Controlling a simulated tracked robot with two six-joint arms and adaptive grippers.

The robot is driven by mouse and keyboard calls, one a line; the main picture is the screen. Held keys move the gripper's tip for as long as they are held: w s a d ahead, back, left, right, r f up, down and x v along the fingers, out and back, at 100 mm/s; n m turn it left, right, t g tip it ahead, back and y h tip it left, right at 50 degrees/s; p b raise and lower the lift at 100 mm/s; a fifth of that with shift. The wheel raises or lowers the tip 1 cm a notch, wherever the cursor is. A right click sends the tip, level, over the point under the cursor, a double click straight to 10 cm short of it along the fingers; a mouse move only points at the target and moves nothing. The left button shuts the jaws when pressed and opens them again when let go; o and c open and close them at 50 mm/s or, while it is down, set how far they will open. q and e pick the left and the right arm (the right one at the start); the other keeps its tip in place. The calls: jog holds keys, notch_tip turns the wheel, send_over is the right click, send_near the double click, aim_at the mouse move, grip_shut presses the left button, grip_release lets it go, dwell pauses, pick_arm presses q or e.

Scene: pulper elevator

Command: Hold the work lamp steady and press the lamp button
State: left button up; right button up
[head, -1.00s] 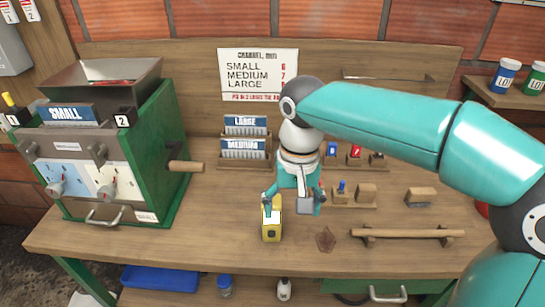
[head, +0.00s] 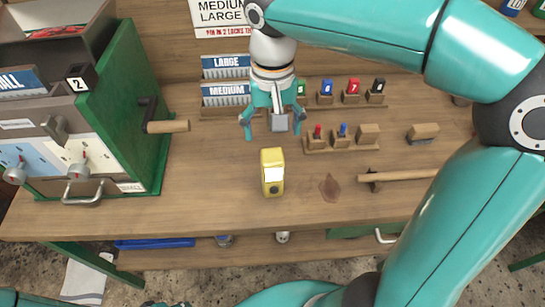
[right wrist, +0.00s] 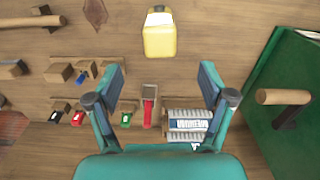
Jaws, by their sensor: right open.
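The yellow work lamp (head: 272,172) stands on the wooden bench top, with a pale panel on its upper part and a dark round spot low on its front. It also shows in the right wrist view (right wrist: 159,38), beyond my fingertips. My right gripper (head: 274,130) is open and empty, behind the lamp in the head view and apart from it. Its two spread fingers also show in the right wrist view (right wrist: 158,78), with nothing between them but bench and small items below. I cannot tell whether the dark spot is the button.
A green machine with a wooden crank handle (head: 168,126) stands on the left. Label holders (head: 226,92), numbered tags (head: 353,87) and small wooden holders (head: 340,145) stand behind. A brown leather patch (head: 329,186) and a wooden bar (head: 400,175) lie right of the lamp.

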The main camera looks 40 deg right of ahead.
aim_at(273, 167)
pick_arm(q)
jog(key=shift+f, duration=0.15)
pick_arm(e)
notch_tip(273, 167, down, 13)
jog(key=shift+f, duration=0.2)
jog(key=c, duration=1.4)
pick_arm(q)
grip_shut()
dwell(1.4)
